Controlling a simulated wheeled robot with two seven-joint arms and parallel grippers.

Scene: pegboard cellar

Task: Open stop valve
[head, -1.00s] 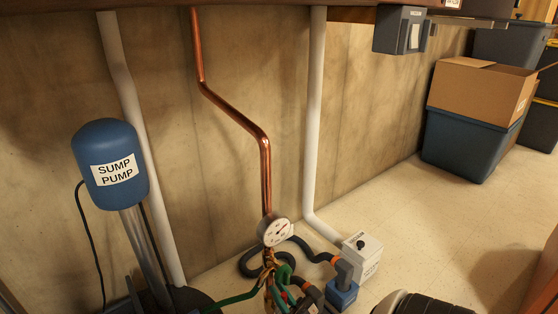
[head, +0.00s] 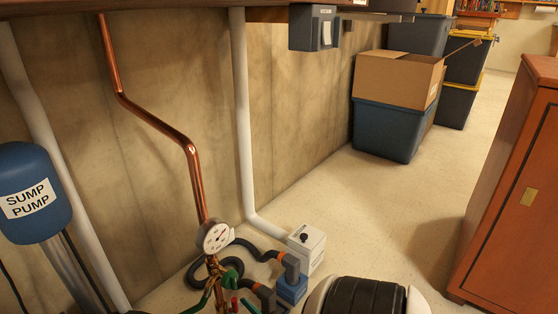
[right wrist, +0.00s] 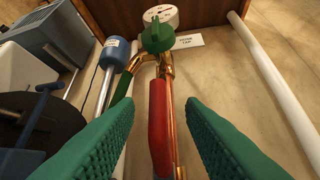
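In the right wrist view, a long red handle (right wrist: 158,120), which looks like the stop valve's lever, runs down the picture along the copper pipework. My right gripper (right wrist: 161,104) has two green ribbed fingers spread wide on either side of it, with gaps visible. A green lobed tap knob (right wrist: 157,35) is just beyond the handle's far end. In the head view the green knob (head: 231,276) is below the gauge, and only a small red part (head: 235,303) shows at the bottom edge. The handle's lower end is cut off. My left gripper is out of view.
A round gauge (head: 215,236) sits on the copper pipe (head: 194,175). A white box (head: 306,249), a blue box (head: 291,289) and dark hoses stand to its right. The sump pump (head: 33,193) is at left, a wooden cabinet (head: 507,190) at right.

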